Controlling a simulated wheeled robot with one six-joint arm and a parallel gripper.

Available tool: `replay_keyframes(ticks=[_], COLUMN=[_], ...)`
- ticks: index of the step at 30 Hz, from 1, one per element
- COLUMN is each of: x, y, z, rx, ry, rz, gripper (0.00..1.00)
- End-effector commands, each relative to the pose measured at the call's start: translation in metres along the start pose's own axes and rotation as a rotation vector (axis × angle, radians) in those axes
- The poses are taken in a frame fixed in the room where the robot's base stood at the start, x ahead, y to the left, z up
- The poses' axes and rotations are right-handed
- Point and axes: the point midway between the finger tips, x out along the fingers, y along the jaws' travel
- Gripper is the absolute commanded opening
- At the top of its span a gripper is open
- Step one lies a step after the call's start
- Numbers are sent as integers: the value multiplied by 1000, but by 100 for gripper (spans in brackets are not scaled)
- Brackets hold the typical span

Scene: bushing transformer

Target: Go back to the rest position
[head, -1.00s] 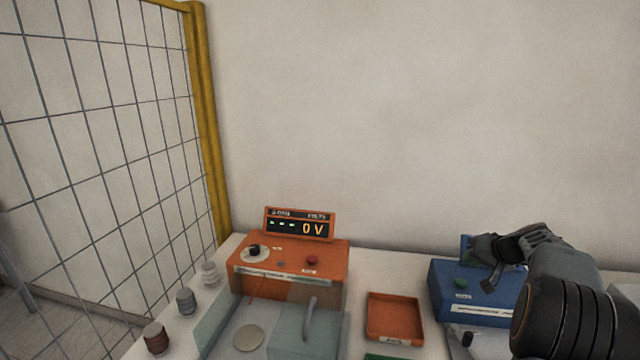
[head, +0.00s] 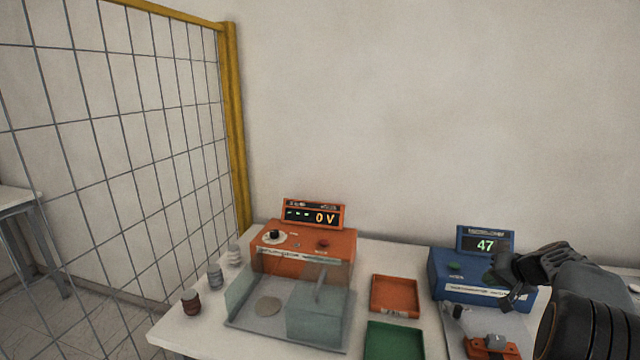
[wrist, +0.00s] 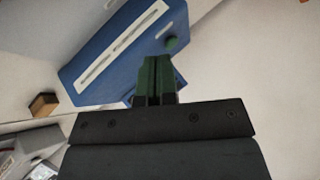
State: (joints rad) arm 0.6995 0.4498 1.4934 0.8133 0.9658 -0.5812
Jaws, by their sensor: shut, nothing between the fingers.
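My gripper (head: 512,284) is at the right of the head view, in front of the blue box. In the wrist view its dark green fingers (wrist: 157,80) are together with nothing between them. The blue box (head: 446,284) has a display (head: 485,245) reading 47 and a green button; it also shows in the wrist view (wrist: 95,50), beyond the fingers. My arm hides part of the box's right side in the head view.
An orange box (head: 290,248) with a 0 V display stands left, behind a clear enclosure (head: 318,318). Orange (head: 395,294) and green (head: 394,340) trays lie mid-table. Several bushings (head: 191,303) stand at the left edge. A mesh fence (head: 110,150) rises at left.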

Motion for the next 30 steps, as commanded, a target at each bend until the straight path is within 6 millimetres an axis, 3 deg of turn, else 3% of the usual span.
replay_keyframes(ticks=[4,8,17,24,30], x=[9,6,-14,-50,-72], y=[14,14,-32,-82,-105], z=[28,61,155,258,312], rx=[69,109,51,-187,-415], ry=[-72,-143,-289,-344,-321], rz=[53,122,291,421,430], gripper=[0,0,0,0,0])
